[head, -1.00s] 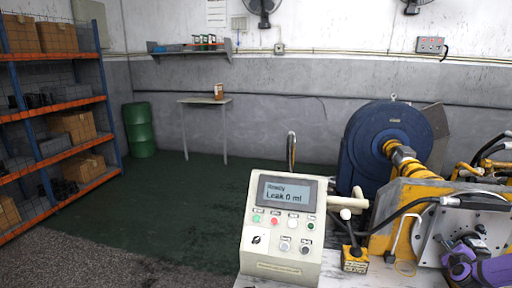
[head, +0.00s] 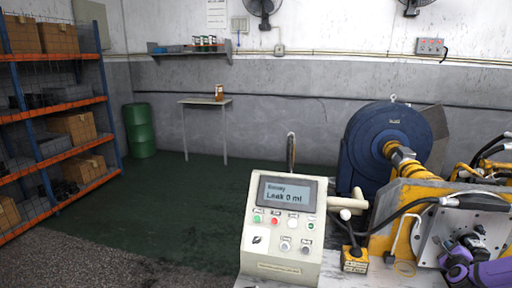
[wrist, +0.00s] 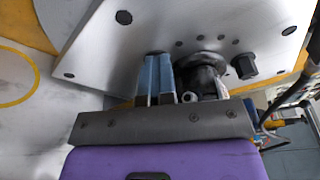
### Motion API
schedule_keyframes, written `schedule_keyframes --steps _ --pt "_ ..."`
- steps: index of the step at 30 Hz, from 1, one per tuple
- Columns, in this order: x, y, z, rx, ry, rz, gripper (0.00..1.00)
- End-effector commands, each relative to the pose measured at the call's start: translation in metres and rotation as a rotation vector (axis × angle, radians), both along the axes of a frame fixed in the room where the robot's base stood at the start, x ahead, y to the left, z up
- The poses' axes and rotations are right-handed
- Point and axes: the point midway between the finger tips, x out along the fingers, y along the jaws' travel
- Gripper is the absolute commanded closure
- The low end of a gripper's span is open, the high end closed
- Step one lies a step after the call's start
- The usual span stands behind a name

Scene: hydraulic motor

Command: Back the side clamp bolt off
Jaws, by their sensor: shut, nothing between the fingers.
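In the wrist view the silver metal plate (wrist: 130,45) of the motor stand fills the upper part, with several dark holes. A black bolt-like head (wrist: 243,66) sticks out of it at the right; I cannot tell for sure that it is the side clamp bolt. A dark round fitting (wrist: 203,75) is just right of my fingers. My gripper (wrist: 156,60) has its two blue fingers shut together, empty, in front of the plate's lower part. In the head view my purple gripper (head: 466,243) is at the plate (head: 432,240), hiding part of it.
The control box (head: 280,225) stands left of the plate and reads "Leak 0 ml". Black hoses (head: 385,220) and a yellow block (head: 354,260) lie between them. The blue motor (head: 375,140) is behind. A yellow ring (wrist: 20,75) marks the pale bench.

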Motion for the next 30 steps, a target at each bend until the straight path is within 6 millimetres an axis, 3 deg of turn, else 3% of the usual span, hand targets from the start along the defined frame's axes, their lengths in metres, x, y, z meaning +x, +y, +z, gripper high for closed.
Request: schedule_keyframes --steps 1,7,22,30 --pt "0.005 0.010 -0.010 0.022 0.016 0.018 1.00" --pt "0.005 0.009 -0.011 0.023 0.018 0.016 1.00" --pt "0.006 0.016 -0.003 0.019 0.013 0.018 1.00" --pt "-0.019 0.020 -0.002 0.016 0.013 0.017 1.00"
